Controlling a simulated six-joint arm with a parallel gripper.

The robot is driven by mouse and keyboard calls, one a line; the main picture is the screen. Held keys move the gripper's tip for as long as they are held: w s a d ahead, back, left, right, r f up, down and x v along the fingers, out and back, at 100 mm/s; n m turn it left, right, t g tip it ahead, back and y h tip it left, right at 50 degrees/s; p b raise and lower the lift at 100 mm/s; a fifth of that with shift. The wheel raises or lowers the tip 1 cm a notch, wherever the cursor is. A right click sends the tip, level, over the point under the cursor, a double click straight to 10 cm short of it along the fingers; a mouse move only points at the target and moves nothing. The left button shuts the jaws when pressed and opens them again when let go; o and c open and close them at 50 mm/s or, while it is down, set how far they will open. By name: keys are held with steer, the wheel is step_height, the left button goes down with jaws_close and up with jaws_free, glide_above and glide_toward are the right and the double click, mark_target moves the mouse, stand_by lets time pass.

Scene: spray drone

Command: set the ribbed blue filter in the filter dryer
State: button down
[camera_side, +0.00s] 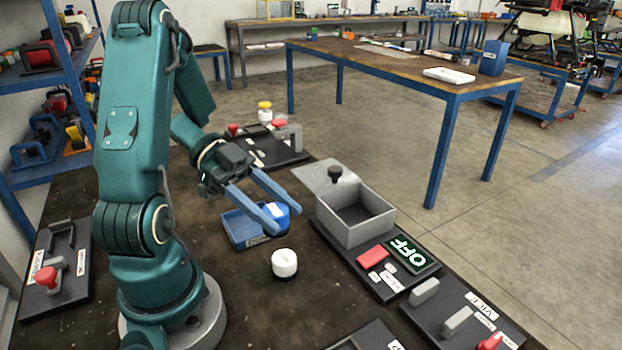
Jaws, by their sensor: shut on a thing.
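The blue filter (277,213) is between the two blue fingers of my gripper (284,218), which is shut on it. It is above or at the right end of a small blue tray (240,232); I cannot tell whether it still touches the tray. Its ribs are too small to make out. The filter dryer appears to be the grey open-topped box (357,234) to the right of my gripper. Its pale lid (325,172) with a black knob is at the back, off the opening. The part of the box's inside that I can see looks empty.
A white round jar (284,263) stands in front of the tray. A red button (372,257) and a lit OFF sign (411,254) sit before the box. A black panel with grey blocks (457,321) is at the front right. Bare bench lies around the jar.

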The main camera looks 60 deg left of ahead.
glide_above(315, 320)
step_height(315, 320, down, 6)
steer(key=shift+f, duration=2.05)
steer(key=shift+f, duration=0.1)
steer(key=shift+c, duration=1.6)
jaws_free()
steer(key=shift+f, duration=0.1)
steer(key=v, duration=0.4)
steer(key=shift+a, duration=0.15)
steer(key=shift+o, duration=0.5)
steer(key=shift+s+a+r, duration=0.15)
steer(key=shift+a+r, duration=0.1)
